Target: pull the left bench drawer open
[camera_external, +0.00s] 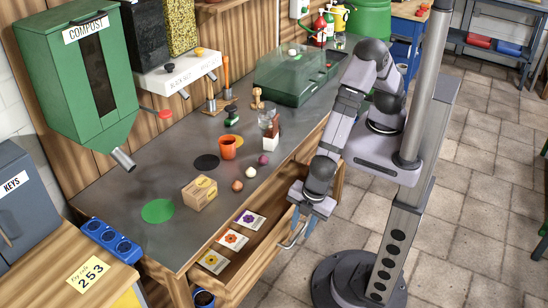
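The left bench drawer (262,268) stands pulled out from the front of the grey-topped bench (150,190), its inside open to view. Three seed packets with flower pictures lie in it: yellow (214,262), orange (232,240) and purple (250,219). My gripper (301,232) points down at the outer side of the drawer front, near its upper edge. A pale curved piece, perhaps the drawer handle, shows by the fingertips. Whether the fingers close on it is too small to tell.
On the bench stand a cardboard box (199,193), an orange cup (228,147), a glass (267,118) and several small bulbs. A green clear-lidded case (292,78) is at the back right. Open paved floor (470,170) lies right of my base.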

